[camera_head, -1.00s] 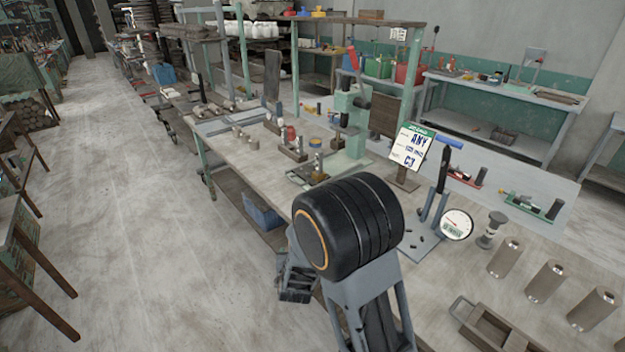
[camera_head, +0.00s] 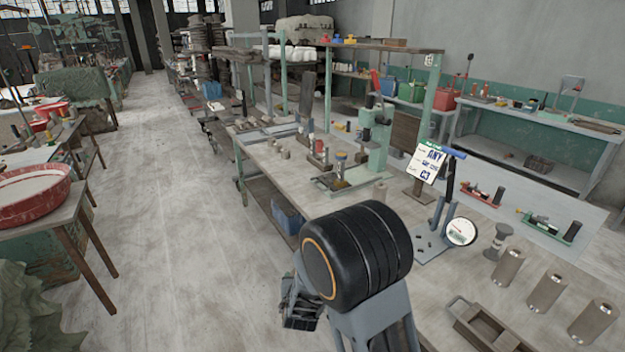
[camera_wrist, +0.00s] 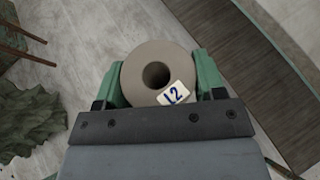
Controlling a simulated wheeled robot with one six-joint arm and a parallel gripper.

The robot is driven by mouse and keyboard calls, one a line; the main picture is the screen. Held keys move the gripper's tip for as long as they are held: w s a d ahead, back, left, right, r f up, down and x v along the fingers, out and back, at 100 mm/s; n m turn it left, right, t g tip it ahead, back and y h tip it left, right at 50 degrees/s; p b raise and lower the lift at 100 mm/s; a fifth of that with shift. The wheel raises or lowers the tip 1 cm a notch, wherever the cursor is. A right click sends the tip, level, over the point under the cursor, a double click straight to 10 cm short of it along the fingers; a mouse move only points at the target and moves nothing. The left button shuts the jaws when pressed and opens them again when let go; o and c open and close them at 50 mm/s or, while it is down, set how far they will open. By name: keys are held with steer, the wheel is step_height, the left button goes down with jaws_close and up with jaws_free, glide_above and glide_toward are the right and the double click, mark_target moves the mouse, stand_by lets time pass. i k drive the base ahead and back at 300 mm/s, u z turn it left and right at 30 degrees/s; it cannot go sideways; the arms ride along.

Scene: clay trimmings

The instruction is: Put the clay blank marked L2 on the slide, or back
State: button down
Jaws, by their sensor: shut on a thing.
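The clay blank marked L2 (camera_wrist: 133,82) is a grey-brown ring with a round hole, seen end-on in the wrist view. A white label with "L2" in blue sits on its lower right. My gripper (camera_wrist: 158,85) is shut on it, with a green finger on each side. Below the blank in that view is floor, with a long board or table edge at the right. In the head view my gripper (camera_head: 302,302) hangs over the aisle, left of the long bench; the blank cannot be made out there. I cannot tell which thing is the slide.
A red basin (camera_head: 35,193) stands left. The aisle floor (camera_head: 165,220) is clear.

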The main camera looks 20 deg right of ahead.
mark_target(330, 178)
steer(key=u, duration=0.7)
steer(key=i, duration=2.2)
steer(key=z, duration=0.65)
